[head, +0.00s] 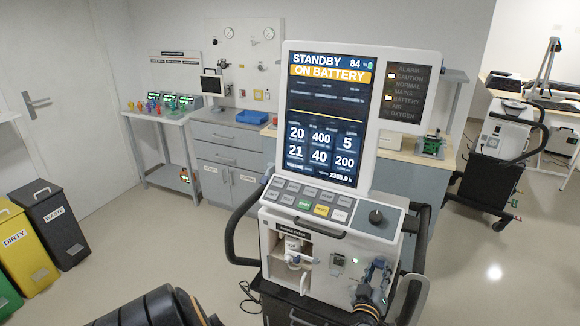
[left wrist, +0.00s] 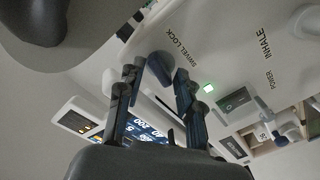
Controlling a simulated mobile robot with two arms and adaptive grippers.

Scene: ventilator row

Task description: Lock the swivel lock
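The swivel lock (left wrist: 160,66) is a small dark blue-grey knob on the ventilator's white front panel, with its printed label beside it in the left wrist view. My left gripper (left wrist: 159,72) has its two dark fingers spread, one on each side of the knob. I cannot tell whether either finger touches it. In the head view, my left gripper (head: 376,268) is at the lower right of the ventilator (head: 340,258) front and covers the swivel lock. My right gripper is not in view.
Black handles (head: 238,225) flank the ventilator. Yellow (head: 18,245) and dark (head: 55,225) bins stand at left. A second machine (head: 495,145) stands at right.

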